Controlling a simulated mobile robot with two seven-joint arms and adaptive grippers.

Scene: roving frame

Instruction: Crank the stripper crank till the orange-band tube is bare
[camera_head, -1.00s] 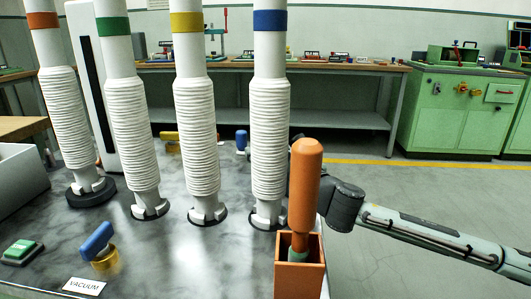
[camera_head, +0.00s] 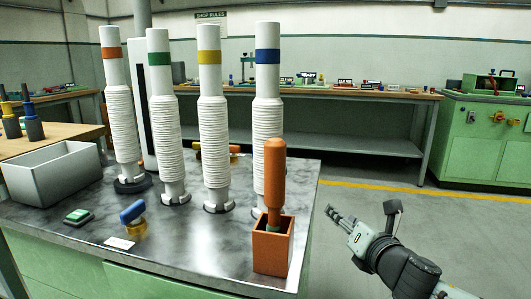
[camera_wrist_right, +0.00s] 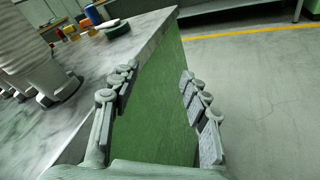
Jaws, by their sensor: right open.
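The orange-band tube (camera_head: 112,66) stands upright at the left end of a row on the grey bench top; the lower part of its body is covered by pale ribbed rings. My right gripper (camera_head: 335,215) is off the bench's right edge, apart from all the tubes. In the right wrist view its fingers (camera_wrist_right: 160,100) are spread with nothing between them, beside the green bench side. I cannot pick out the stripper crank with certainty; a yellow and red fitting (camera_head: 234,150) is partly hidden behind the tubes. My left gripper is not in view.
Green-, yellow- and blue-band tubes (camera_head: 159,72) (camera_head: 209,72) (camera_head: 267,80) share the row. An orange-handled tool (camera_head: 275,175) stands in an orange box (camera_head: 272,250). A grey bin (camera_head: 55,178), green button (camera_head: 78,215) and blue knob (camera_head: 132,210) are left. Floor at right is clear.

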